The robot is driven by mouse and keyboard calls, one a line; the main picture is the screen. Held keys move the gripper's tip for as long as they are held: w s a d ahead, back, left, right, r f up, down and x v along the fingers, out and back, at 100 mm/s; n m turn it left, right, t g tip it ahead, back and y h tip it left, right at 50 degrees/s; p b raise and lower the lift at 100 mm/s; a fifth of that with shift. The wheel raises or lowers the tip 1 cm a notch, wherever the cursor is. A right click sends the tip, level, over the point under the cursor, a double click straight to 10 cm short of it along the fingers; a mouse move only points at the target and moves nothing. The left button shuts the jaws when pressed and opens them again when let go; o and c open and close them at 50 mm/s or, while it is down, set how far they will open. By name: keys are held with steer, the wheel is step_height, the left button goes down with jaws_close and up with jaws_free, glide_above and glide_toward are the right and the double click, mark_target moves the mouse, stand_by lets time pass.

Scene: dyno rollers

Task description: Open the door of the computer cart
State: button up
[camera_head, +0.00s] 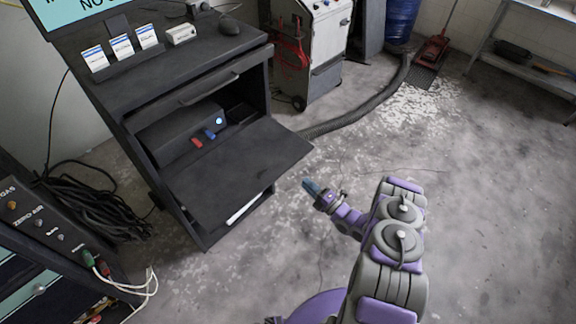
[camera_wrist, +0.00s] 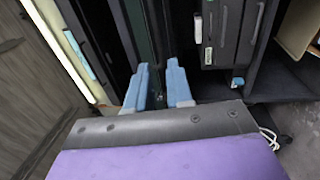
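The computer cart (camera_head: 185,78) is a dark cabinet on the left in the head view. Its front door (camera_head: 235,168) is folded down and sticks out as a flat dark panel, leaving the compartment above it open. A dark computer unit (camera_head: 185,133) with a lit blue-white button and red and blue pieces is inside. My gripper (camera_head: 311,186) is right of the door's outer edge, apart from it in the picture. In the wrist view, the two blue fingers of my gripper (camera_wrist: 158,82) stand slightly apart with nothing visible between them, in front of dark panels.
A dark rack with knobs (camera_head: 40,225) and cables stands at the lower left. A white machine (camera_head: 312,50) with a red cable stands behind the cart. A thick hose (camera_head: 365,108) crosses the floor. A metal shelf (camera_head: 530,62) is at the right. Floor (camera_head: 490,220) right of my arm is clear.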

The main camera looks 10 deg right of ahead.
mark_target(286, 164)
steer(key=b+x, duration=0.3)
steer(key=x, duration=0.9)
steer(key=shift+w, duration=0.45)
steer(key=shift+d+r, duration=0.1)
steer(key=shift+d, duration=0.05)
steer(key=shift+c, duration=0.4)
steer(key=c, duration=0.3)
jaws_close()
steer(key=shift+s+a, duration=0.1)
steer(key=shift+a, duration=0.1)
